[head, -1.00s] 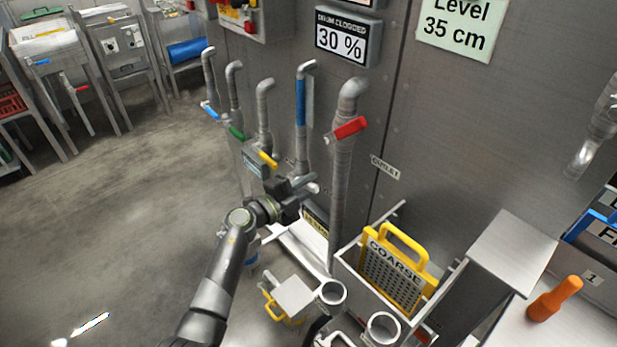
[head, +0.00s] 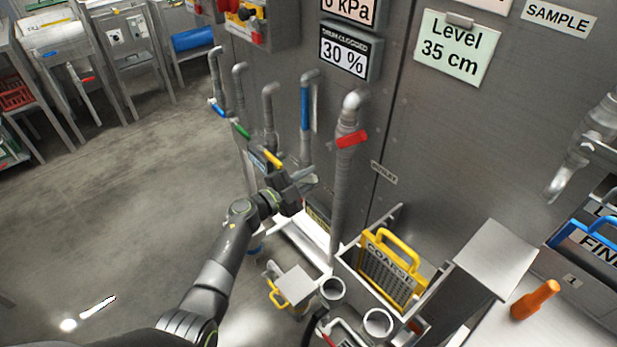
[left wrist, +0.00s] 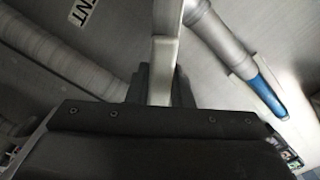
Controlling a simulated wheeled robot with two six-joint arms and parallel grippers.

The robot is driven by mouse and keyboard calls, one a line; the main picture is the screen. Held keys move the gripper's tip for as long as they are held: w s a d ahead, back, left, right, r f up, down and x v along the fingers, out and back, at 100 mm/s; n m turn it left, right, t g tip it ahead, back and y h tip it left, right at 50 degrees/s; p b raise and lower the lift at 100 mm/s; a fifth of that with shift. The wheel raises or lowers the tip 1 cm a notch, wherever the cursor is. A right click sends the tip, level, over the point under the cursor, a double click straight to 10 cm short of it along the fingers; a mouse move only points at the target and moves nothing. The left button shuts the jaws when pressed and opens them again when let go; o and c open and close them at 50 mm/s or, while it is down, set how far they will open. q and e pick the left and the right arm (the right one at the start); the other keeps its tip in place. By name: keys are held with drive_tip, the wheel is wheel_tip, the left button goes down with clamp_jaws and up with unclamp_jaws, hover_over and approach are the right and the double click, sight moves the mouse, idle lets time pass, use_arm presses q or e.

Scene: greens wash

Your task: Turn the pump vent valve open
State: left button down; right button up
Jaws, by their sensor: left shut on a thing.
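My left gripper (head: 296,184) is at the wall pipes, just below the yellow valve handle (head: 272,158). In the left wrist view its black fingers (left wrist: 160,88) are closed around a pale, flat lever (left wrist: 163,60). A wall label ending in "NT" (left wrist: 84,11) shows beside that lever; the rest of the label is cut off. I cannot tell how far the lever is turned. In the head view the gripper hides most of the lever. My right gripper is not in view.
A blue handle (head: 305,108) and a red handle (head: 352,139) are on neighbouring pipes, with a green handle (head: 240,129) further left. A yellow "COARSE" screen (head: 390,268) stands in a bin on the right. Open floor lies left of my arm.

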use_arm(q)
drive_tip(key=c, duration=1.3)
unclamp_jaws()
drive_tip(key=v, duration=1.7)
drive_tip(key=shift+s+a+p, duration=0.15)
drive_tip(key=shift+a+p, duration=0.05)
drive_tip(key=shift+p, duration=0.1)
